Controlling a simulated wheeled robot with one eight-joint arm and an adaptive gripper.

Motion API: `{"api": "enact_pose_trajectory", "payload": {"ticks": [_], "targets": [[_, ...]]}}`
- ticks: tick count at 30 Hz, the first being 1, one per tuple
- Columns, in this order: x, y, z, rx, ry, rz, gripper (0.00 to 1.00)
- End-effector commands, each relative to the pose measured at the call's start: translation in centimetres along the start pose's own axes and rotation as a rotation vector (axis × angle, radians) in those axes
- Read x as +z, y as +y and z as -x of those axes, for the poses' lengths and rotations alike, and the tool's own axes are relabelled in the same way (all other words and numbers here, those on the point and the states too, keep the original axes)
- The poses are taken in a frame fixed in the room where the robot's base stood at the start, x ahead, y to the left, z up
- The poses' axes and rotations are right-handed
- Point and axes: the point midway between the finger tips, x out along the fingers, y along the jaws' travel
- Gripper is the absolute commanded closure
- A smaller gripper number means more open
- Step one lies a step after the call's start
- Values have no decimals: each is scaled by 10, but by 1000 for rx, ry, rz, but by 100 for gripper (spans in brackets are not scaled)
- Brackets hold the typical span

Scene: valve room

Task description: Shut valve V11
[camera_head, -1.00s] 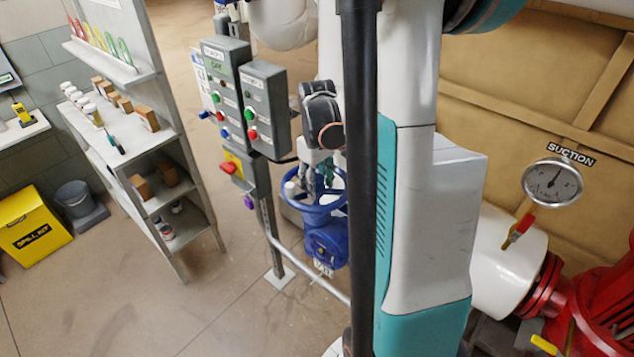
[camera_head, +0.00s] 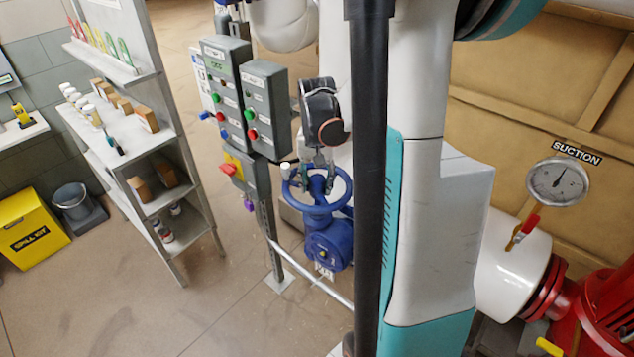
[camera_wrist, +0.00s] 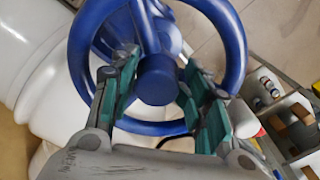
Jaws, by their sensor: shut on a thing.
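A blue valve with a round handwheel (camera_head: 318,209) stands left of my arm in the head view, its blue body (camera_head: 328,245) below. A small tag (camera_head: 324,271) hangs under it, too small to read surely. My gripper (camera_head: 320,168) is at the wheel from above. In the wrist view, the two green-padded fingers of my gripper (camera_wrist: 160,70) stand either side of the hub (camera_wrist: 158,82), inside the blue rim (camera_wrist: 237,50). The jaws are shut on the handwheel; the exact contact is partly hidden.
Grey control boxes (camera_head: 267,108) with buttons stand close left of the valve. A grey pipe rail (camera_head: 325,290) runs below. A shelf (camera_head: 150,205) and yellow spill kit (camera_head: 30,225) are farther left. A suction gauge (camera_head: 557,182) and red pump parts (camera_head: 590,305) are at right.

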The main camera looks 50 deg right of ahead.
Motion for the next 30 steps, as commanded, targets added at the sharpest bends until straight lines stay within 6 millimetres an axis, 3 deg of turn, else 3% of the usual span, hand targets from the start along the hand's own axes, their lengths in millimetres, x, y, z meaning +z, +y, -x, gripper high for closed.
{"api": "enact_pose_trajectory", "payload": {"ticks": [5, 19, 30], "targets": [[-1, 2, -2, 4, 4, -76, 84], [0, 4, -2, 7, 4, -633, 83], [1, 5, -3, 10, 3, -884, 83]]}}
